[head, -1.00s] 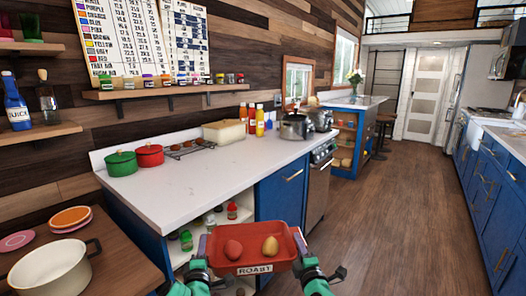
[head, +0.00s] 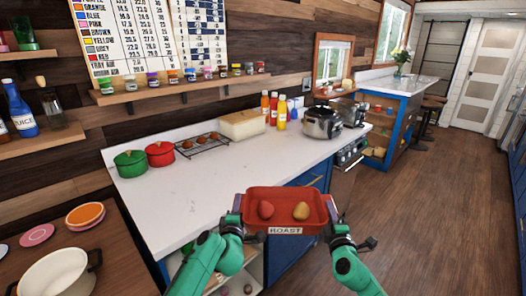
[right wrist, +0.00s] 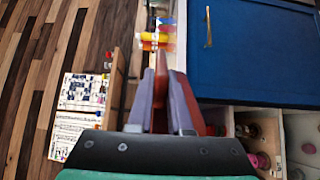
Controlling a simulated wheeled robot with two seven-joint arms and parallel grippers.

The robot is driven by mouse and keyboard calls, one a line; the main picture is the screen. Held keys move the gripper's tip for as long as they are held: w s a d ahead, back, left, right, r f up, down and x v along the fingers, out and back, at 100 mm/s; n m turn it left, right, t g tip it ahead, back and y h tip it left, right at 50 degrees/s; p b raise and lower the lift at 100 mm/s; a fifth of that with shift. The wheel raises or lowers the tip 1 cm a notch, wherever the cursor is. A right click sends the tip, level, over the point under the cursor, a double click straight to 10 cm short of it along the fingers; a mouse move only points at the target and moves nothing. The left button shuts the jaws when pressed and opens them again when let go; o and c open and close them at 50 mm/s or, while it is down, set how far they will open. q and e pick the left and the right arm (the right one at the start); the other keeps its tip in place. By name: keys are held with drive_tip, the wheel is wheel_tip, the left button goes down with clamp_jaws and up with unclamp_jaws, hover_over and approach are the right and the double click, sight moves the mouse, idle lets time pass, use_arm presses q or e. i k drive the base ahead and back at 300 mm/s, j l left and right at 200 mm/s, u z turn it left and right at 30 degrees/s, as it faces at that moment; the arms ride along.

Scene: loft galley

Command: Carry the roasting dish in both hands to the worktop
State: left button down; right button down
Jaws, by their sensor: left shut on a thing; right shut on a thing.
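In the right wrist view the fingers (right wrist: 160,100) close on the dish's edge (right wrist: 184,102). The white worktop (head: 215,190) lies beyond and to the left of the dish. In the head view the dish overlaps the worktop's front edge; I cannot tell its exact height above it.
A green pot (head: 130,164), a red pot (head: 160,154), a wire rack (head: 203,146), a bread bin (head: 242,124), bottles (head: 273,108) and a steel pot (head: 322,123) line the worktop's back. Its front middle is clear. A wooden table (head: 110,240) stands at left.

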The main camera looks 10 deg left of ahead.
sight(267, 160)
drive_tip(key=i+j, duration=0.15)
drive_tip(key=i, duration=0.3)
drive_tip(key=i+j, duration=0.2)
drive_tip(key=i, duration=0.25)
drive_tip(key=i+j, duration=0.15)
drive_tip(key=i, duration=0.3)
